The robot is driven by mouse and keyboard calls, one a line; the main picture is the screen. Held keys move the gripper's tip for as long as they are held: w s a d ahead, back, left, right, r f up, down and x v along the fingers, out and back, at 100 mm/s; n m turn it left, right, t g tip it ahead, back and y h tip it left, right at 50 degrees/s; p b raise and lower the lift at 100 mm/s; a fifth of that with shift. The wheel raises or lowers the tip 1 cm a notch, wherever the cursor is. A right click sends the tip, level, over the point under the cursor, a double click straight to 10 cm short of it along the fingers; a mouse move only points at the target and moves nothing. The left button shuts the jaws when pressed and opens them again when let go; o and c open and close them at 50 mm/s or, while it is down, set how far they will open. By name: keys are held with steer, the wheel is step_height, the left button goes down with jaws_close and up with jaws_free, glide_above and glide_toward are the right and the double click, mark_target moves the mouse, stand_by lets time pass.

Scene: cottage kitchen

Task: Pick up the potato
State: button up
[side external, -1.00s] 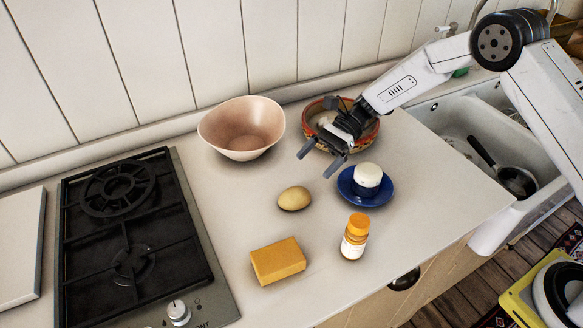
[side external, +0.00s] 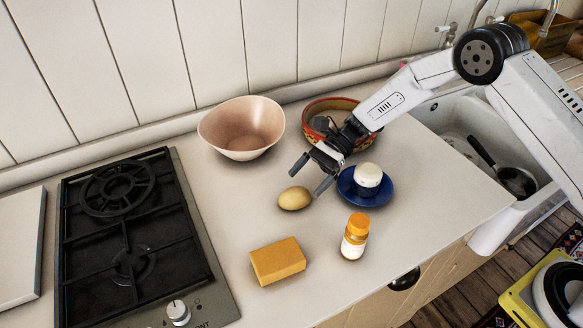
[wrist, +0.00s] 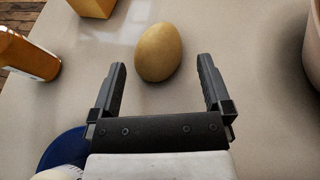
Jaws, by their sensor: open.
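The potato (side external: 295,198) is a small tan-yellow oval lying on the counter in the side view. In the wrist view the potato (wrist: 159,52) lies ahead of the fingers, a little left of the middle of the gap. My gripper (side external: 308,176) is open and empty, just behind and to the right of the potato in the side view. I see no contact with the potato.
An orange-capped bottle (side external: 355,238) and a yellow block (side external: 278,262) are in front. A pink bowl (side external: 240,130) and a patterned bowl (side external: 368,146) stand behind. A black hob (side external: 130,240) is at left.

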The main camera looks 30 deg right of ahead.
mark_target(295, 195)
steer(key=shift+x, duration=2.55)
steer(key=shift+f, duration=0.1)
steer(key=shift+c, duration=0.2)
steer(key=c, duration=1.1)
